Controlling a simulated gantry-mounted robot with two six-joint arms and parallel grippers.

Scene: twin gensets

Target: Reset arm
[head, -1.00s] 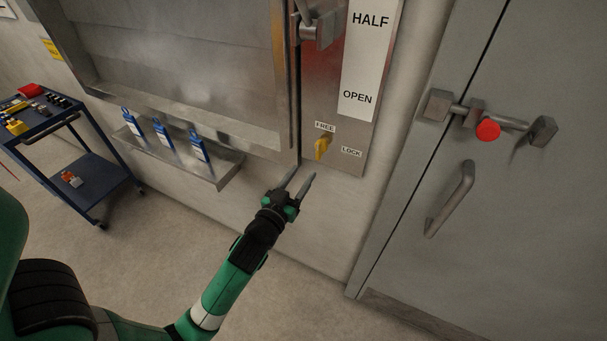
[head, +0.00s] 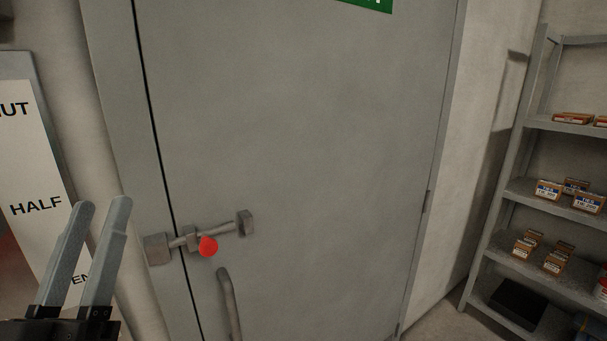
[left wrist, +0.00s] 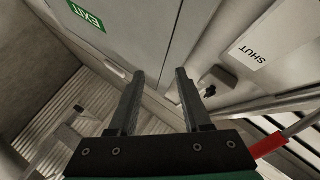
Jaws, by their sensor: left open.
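My left gripper (head: 100,212) is at the lower left of the head view, in front of the white sign panel (head: 36,190) marked HALF. Its two grey fingers point up, stand apart and have nothing between them. In the left wrist view the same gripper (left wrist: 158,75) is open and empty, pointing toward the grey door and wall. My right gripper is in neither view.
A grey door (head: 300,130) has a bolt with a red knob (head: 208,246) and a pull handle (head: 229,300). A shelf rack (head: 565,195) with small boxes stands at the right. In the left wrist view a green EXIT sign (left wrist: 86,16) and a SHUT label (left wrist: 252,52) show.

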